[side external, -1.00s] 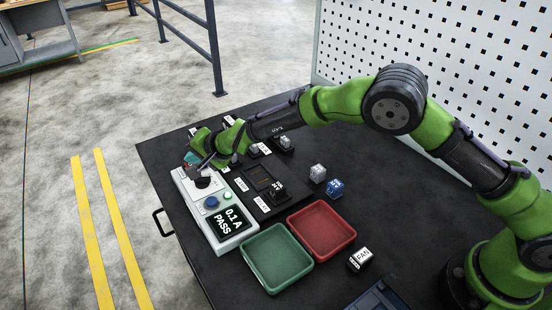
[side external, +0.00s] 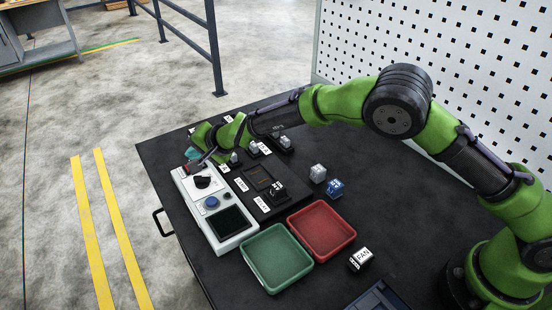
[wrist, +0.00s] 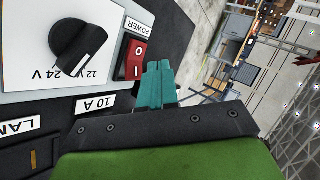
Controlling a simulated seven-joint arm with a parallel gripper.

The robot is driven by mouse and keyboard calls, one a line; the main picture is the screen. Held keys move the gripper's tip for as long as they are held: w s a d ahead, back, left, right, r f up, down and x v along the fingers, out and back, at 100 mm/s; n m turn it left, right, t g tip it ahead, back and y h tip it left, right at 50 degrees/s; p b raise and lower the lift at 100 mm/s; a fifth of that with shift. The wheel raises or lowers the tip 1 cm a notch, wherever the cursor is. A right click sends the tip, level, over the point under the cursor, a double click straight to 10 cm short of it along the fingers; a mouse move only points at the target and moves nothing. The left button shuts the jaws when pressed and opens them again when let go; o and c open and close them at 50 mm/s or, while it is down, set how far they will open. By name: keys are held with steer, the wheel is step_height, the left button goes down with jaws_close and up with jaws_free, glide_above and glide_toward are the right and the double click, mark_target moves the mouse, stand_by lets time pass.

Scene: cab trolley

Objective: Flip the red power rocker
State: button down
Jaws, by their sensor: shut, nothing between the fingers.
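The red power rocker (wrist: 133,60) sits in a black frame at the corner of the white tester (wrist: 30,50), beside a POWER label. In the side view the tester (side external: 243,240) lies along the table's left edge, and its display (side external: 231,220) is dark. The rocker is small there and partly hidden by my arm. My gripper (wrist: 159,68) has its teal fingers shut and empty, with the tips right beside the rocker's right edge in the wrist view. I cannot tell whether they touch it. In the side view my gripper (side external: 193,155) is at the tester's far end.
A black selector knob (wrist: 78,50) and a blue button (side external: 211,202) are on the tester. A black panel with labelled plugs lies beside it. Green (side external: 300,275) and red (side external: 347,249) trays and loose cubes stand nearby. The table's right middle is clear.

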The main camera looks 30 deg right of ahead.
steer(key=shift+r, duration=0.1)
steer(key=r, duration=0.1)
steer(key=d+r, duration=0.1)
steer(key=r, duration=0.1)
steer(key=d+r, duration=0.1)
steer(key=shift+r, duration=0.2)
stand_by(0.3)
steer(key=shift+s+d+f+n+g, duration=0.15)
steer(key=shift+s+f+n+g, duration=0.4)
steer(key=shift+s+f, duration=0.65)
steer(key=shift+s+d+n+g, duration=0.15)
steer(key=shift+s+d+g, duration=0.15)
steer(key=shift+s, duration=0.3)
steer(key=shift+s+d+n+g, duration=0.1)
steer(key=shift+s+d+g, duration=0.15)
steer(key=shift+s, duration=0.3)
steer(key=s+d+r+n, duration=0.1)
steer(key=s+d+r, duration=0.4)
steer(key=s+d, duration=0.3)
steer(key=s+d+r+n+h, duration=0.1)
steer(key=s+d+r, duration=0.5)
steer(key=s, duration=0.8)
steer(key=s+d+r+n+h, duration=0.1)
steer(key=s+d+r, duration=0.4)
steer(key=s+d, duration=0.5)
steer(key=shift+s+d+r+n, duration=0.15)
steer(key=shift+s+d+n, duration=0.1)
steer(key=shift+s+n, duration=0.4)
